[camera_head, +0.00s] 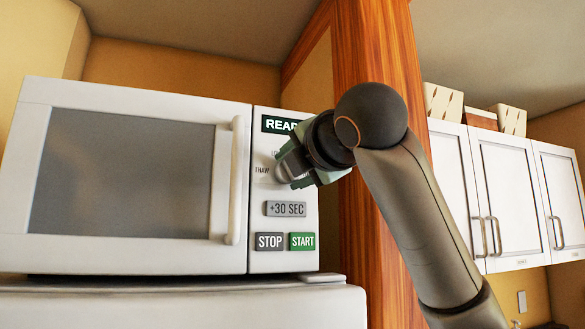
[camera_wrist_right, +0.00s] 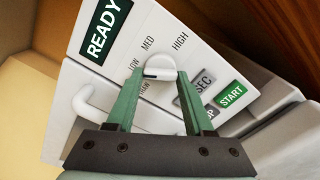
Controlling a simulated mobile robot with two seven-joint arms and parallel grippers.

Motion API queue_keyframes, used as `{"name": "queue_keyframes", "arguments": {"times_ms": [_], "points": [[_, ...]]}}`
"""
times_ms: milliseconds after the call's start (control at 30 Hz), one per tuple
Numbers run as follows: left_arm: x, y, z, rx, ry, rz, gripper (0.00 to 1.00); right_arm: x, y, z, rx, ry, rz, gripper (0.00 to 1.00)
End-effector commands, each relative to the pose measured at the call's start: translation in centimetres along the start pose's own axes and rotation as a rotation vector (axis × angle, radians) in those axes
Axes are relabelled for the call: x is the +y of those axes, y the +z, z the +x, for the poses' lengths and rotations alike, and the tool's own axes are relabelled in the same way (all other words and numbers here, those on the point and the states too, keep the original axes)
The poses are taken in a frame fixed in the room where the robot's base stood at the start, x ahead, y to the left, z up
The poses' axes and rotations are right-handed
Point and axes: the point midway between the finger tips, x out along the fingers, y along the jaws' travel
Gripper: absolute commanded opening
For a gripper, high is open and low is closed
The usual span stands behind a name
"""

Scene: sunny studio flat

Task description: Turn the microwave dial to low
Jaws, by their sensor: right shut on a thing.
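The white microwave (camera_head: 232,115) stands with its door shut. Its control panel shows a READY display (camera_wrist_right: 105,25), which my arm partly covers in the head view (camera_head: 275,124). The round white dial (camera_wrist_right: 160,63) shows in the wrist view, with LOW, MED, HIGH and THAW labels around it. A small dark mark sits on the dial's near side; which label it points at is unclear. My right gripper (camera_wrist_right: 157,80) is shut on the dial, one green finger on each side. In the head view the right gripper (camera_head: 290,165) hides most of the dial. My left gripper is out of view.
Below the dial are the +30 SEC (camera_head: 286,209), STOP (camera_head: 270,241) and START (camera_head: 302,241) buttons, close to my gripper. The door handle (camera_head: 236,180) is left of the panel. A wooden post (camera_head: 350,250) stands right of the microwave, with white cabinets (camera_head: 505,180) beyond.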

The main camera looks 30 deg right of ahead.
Motion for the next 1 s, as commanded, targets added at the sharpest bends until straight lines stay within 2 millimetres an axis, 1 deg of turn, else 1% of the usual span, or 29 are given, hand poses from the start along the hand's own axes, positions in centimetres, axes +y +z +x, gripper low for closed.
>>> {"name": "queue_keyframes", "arguments": {"times_ms": [100,133,300,400,633,733,867,1000], "points": [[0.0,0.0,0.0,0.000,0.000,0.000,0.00,-0.1,-0.1,0.0,0.003,-0.002,-0.001,0.00],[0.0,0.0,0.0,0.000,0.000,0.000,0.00,-0.1,-0.1,0.0,0.003,-0.002,-0.001,0.54],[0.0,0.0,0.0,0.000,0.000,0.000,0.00,0.0,-0.1,0.0,0.002,-0.001,0.000,0.73],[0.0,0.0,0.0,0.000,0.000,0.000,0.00,0.0,-0.1,0.0,0.002,-0.001,0.000,0.82],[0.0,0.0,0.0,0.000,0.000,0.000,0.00,0.0,-0.1,0.0,0.001,-0.001,0.001,0.82],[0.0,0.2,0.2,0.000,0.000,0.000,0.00,0.0,-0.1,-0.6,0.001,0.001,0.001,0.82],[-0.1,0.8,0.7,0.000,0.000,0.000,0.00,-0.1,-0.2,-2.6,0.001,0.004,0.002,0.82],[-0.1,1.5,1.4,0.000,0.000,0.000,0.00,-0.2,-0.2,-5.7,0.000,0.006,0.001,0.82]]}}
